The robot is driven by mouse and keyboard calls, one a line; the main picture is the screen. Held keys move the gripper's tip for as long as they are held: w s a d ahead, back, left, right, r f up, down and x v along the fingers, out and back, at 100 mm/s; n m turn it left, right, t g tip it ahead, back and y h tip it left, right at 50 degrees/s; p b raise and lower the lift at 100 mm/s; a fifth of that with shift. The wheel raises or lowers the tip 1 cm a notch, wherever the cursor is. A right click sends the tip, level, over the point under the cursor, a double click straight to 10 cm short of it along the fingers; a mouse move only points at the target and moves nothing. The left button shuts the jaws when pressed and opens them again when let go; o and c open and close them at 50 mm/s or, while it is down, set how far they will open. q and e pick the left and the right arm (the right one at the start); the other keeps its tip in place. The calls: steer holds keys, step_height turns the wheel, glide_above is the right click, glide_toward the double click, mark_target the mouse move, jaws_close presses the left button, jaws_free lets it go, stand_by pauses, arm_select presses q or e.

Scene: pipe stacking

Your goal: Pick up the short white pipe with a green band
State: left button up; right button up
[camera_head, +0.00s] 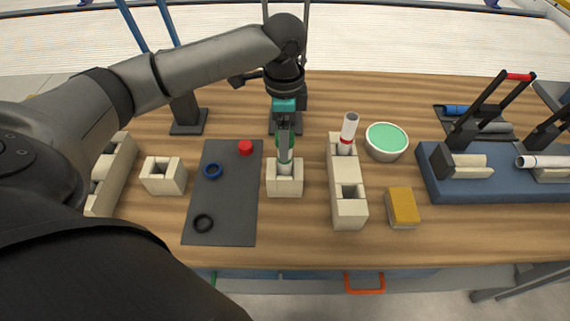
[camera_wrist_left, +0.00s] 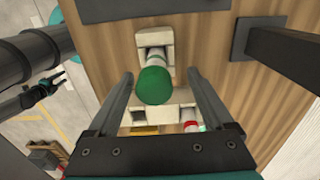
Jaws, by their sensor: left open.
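The short white pipe with a green band (camera_head: 285,157) stands upright in a small cream block (camera_head: 285,187) near the middle of the table. In the left wrist view its green upper end (camera_wrist_left: 153,86) shows between the two fingers, with clear gaps on both sides. My left gripper (camera_head: 284,119) comes down over the pipe from above. Its fingers (camera_wrist_left: 163,92) are spread and hold nothing. My right gripper is out of the head view; a dark gripper at the left of the left wrist view (camera_wrist_left: 46,91) appears to be it, too small to read.
A white pipe with a red band (camera_head: 348,133) stands in a long cream block (camera_head: 348,209) to the right. A green-topped bowl (camera_head: 386,142), a yellow sponge (camera_head: 403,207) and a blue tray (camera_head: 441,190) lie beyond. A dark mat (camera_head: 229,222) with rings is left.

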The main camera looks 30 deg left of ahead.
arm_select(q)
step_height(320, 180, down, 6)
steer(key=b, duration=0.1)
steer(key=shift+s+d+f, duration=0.15)
steer(key=shift+s+d, duration=0.1)
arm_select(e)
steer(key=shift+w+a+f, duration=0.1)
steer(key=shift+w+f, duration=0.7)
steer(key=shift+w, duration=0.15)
arm_select(q)
steer(key=c, duration=0.3)
jaws_close()
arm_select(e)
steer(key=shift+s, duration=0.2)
